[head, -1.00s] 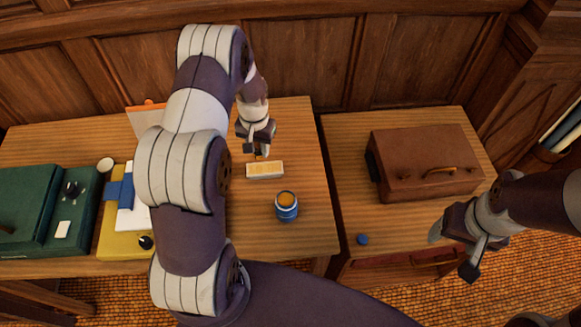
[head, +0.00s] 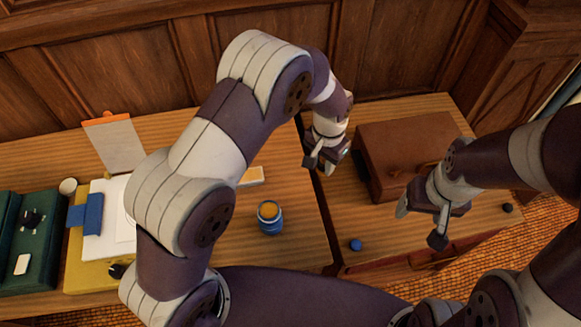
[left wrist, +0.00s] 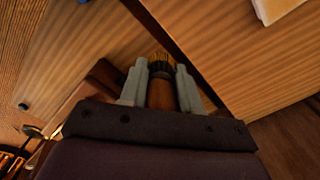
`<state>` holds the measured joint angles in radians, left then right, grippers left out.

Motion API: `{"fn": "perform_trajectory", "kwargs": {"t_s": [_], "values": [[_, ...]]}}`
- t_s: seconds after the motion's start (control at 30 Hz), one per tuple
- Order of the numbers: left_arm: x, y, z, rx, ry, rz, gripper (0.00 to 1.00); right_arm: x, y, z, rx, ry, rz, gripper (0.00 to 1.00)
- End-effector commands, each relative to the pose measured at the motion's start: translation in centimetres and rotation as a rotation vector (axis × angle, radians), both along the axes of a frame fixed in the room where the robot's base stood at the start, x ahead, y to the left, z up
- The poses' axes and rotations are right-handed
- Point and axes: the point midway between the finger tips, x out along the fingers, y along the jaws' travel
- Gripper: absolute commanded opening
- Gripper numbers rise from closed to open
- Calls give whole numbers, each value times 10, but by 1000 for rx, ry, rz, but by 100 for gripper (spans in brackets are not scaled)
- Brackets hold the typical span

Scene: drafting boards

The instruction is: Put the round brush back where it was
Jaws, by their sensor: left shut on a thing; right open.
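The round brush, with a brown handle (left wrist: 162,94) and a dark-collared tuft of tan bristles (left wrist: 160,62), is between the fingers of my left gripper (left wrist: 155,82) in the left wrist view. That gripper is shut on it. In the head view my left gripper (head: 322,164) is over the gap between the two tables, left of the brown case; the brush cannot be made out there. My right gripper (head: 420,222) is open and empty, in front of the case.
The brown case (head: 400,145) takes up much of the right table. A small blue round thing (head: 356,245) lies near that table's front left. A cream block (head: 251,176) is partly hidden by my left arm. A clipboard (head: 116,147) and a green box (head: 40,245) are further left.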

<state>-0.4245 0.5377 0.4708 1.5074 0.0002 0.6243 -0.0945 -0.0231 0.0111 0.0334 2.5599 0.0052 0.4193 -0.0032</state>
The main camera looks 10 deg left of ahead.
Motion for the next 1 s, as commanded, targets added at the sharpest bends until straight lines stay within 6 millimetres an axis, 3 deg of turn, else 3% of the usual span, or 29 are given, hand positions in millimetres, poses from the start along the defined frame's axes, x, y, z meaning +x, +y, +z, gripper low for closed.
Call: {"fn": "perform_trajectory", "kwargs": {"t_s": [0.1,0.3,0.6,0.97,1.0], "values": [[11,36,-18,1,4,6,1,0,0,13,0,0,0,68],[25,74,-44,0,0,3,1,0,0,20,0,0,0,68],[26,80,-87,1,3,-1,1,0,0,31,0,0,0,68],[27,80,-95,0,0,-1,1,0,0,26,0,0,0,68],[27,80,-95,0,0,-1,35,0,0,26,0,0,0,68]]}}
